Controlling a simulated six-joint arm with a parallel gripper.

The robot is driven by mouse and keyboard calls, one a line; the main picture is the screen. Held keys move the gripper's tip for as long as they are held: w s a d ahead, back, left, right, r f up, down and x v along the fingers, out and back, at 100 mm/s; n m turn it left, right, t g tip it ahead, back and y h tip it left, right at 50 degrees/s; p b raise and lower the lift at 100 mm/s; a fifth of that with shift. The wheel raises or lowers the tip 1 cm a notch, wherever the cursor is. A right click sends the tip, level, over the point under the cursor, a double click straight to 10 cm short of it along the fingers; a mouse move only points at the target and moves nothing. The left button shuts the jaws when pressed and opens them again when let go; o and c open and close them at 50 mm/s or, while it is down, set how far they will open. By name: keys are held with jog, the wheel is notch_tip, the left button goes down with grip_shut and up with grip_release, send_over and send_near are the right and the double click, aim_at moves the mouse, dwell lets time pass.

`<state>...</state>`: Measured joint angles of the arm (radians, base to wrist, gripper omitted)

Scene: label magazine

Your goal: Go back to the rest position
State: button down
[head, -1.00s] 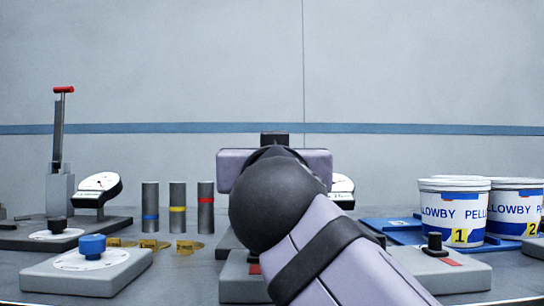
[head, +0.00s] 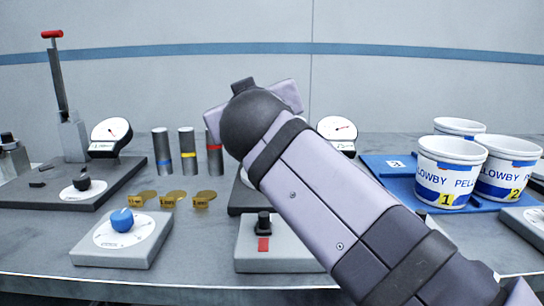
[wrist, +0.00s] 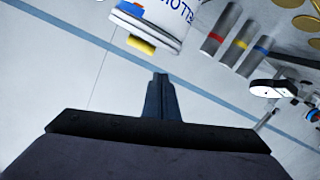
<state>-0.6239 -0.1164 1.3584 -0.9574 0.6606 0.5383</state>
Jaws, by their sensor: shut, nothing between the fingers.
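My gripper (wrist: 160,95) is shut with nothing between its fingers, seen in the wrist view pointing toward the wall, apart from any object. In the head view my arm rises from the lower right, and its wrist hides the gripper's fingers. The arm stands in front of the middle of the bench and covers part of a grey base there.
A blue-knob dial box (head: 122,221) and a lever press (head: 73,135) stand left. Three banded cylinders (head: 188,150) stand behind brass tags (head: 173,198). White tubs (head: 447,185) stand on a blue mat (head: 385,172) at right. A black-knob box (head: 275,255) sits front centre.

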notch_tip(320, 180, up, 4)
jog(key=w+f+n+g+p, duration=0.15)
jog(key=n+g+p, duration=0.35)
jog(key=p, duration=1.9)
jog(key=s+d+f+m+g+h+p, duration=0.1)
jog(key=s+d+f+m+g+p, duration=0.15)
jog(key=d+p, duration=0.7)
jog(key=s+d+m+g+p, duration=0.4)
jog(key=s+p, duration=0.7)
jog(key=s, duration=0.1)
jog(key=s+d+r+m+g+p, duration=0.1)
jog(key=s+d+m+g+p, duration=0.2)
jog(key=s+p, duration=0.8)
jog(key=shift+s+d+m+g, duration=0.35)
jog(key=shift+s+d+g, duration=0.35)
jog(key=shift+d+g, duration=0.45)
jog(key=shift+a, duration=0.15)
